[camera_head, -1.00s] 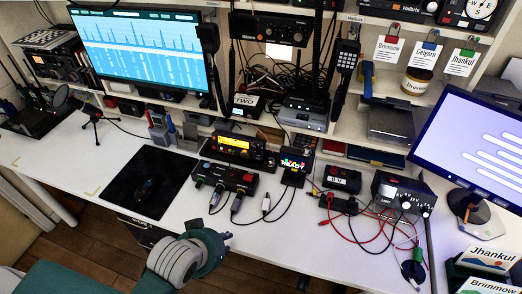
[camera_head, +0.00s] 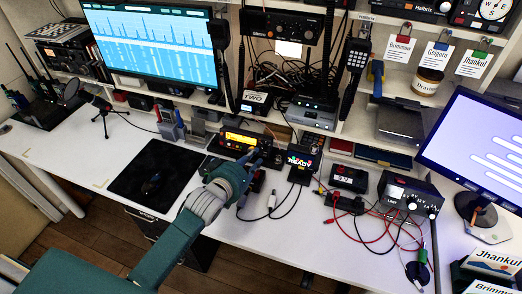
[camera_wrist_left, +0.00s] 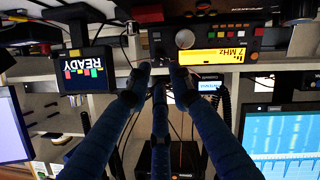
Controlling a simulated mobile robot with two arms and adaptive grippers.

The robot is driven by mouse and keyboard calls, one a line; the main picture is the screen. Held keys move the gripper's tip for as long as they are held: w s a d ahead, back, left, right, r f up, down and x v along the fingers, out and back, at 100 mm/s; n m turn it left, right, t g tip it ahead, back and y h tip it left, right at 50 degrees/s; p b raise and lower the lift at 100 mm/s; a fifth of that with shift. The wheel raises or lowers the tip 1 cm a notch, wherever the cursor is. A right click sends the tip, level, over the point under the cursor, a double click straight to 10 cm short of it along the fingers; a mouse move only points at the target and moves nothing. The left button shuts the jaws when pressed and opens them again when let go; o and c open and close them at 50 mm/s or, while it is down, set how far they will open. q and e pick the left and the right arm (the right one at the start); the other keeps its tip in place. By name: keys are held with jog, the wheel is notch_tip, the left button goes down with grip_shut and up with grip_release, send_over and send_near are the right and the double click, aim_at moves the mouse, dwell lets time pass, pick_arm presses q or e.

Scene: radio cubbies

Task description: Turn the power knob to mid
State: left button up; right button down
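A dark radio (camera_head: 240,138) with a lit yellow display stands on the desk against the shelf. In the left wrist view the radio (camera_wrist_left: 226,57) appears rolled over, with its display reading 7 MHz, a large silver knob (camera_wrist_left: 185,39) beside it and small controls nearby. I cannot read which control is the power knob. My left gripper (camera_head: 250,160) is in front of the radio, covering part of its lower front. In the left wrist view the left gripper's fingers (camera_wrist_left: 159,74) are apart and empty, pointing at the radio's panel near the small controls. Contact cannot be told. My right gripper is out of view.
A small READY screen (camera_head: 300,158) stands just right of the radio, with cables on the desk. A 9 V box (camera_head: 348,179) and a power supply (camera_head: 407,194) with red and black leads are farther right. A black mouse mat (camera_head: 150,170) lies left.

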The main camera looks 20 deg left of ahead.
aim_at(263, 148)
pick_arm(q)
jog(key=x, duration=0.7)
grip_shut()
